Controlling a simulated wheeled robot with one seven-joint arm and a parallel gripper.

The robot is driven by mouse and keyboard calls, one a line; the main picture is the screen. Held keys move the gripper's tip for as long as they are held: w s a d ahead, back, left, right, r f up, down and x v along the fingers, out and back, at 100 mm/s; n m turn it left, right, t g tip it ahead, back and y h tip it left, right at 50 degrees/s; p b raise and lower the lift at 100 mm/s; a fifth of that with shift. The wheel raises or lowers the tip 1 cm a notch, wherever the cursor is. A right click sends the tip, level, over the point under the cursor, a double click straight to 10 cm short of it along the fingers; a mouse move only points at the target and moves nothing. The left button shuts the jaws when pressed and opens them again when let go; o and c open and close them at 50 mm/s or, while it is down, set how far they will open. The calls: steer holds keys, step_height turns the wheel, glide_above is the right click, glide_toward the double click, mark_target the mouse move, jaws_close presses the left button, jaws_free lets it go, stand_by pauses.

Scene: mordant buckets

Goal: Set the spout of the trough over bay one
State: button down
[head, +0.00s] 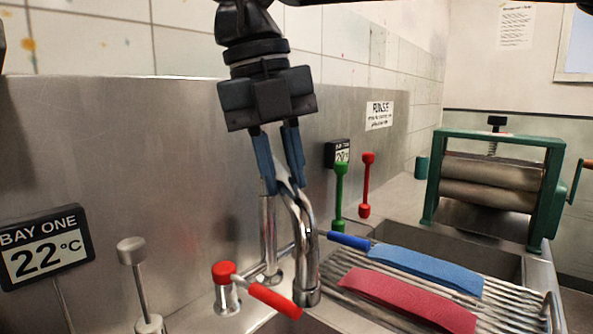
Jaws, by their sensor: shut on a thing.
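The chrome spout (304,240) rises near the back wall, bends over at the top and comes down to a wide outlet at its lower end. My gripper (280,190) is shut on the upper bend of the spout, with one blue finger on each side. The outlet hangs near the left end of the rack; exactly what lies beneath it I cannot tell. The bay one sign (46,248), reading 22°C, stands at the left. Only a sliver of the left basin (290,325) shows at the bottom edge.
A red-handled tap (226,290) stands left of the spout, and a blue handle (349,241) right of it. A wire rack (340,278) holds blue and red cloths. Green and red plungers, a second bay sign (338,153) and a green-framed roller wringer (550,190) stand behind.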

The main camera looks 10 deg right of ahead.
steer(key=shift+a, duration=0.15)
steer(key=c, duration=1)
jaws_free()
steer(key=shift+o, duration=0.2)
step_height(320, 180, up, 8)
steer(key=a+p, duration=0.1)
steer(key=p, duration=0.4)
steer(key=shift+a+f, duration=0.15)
steer(key=shift+a, duration=0.1)
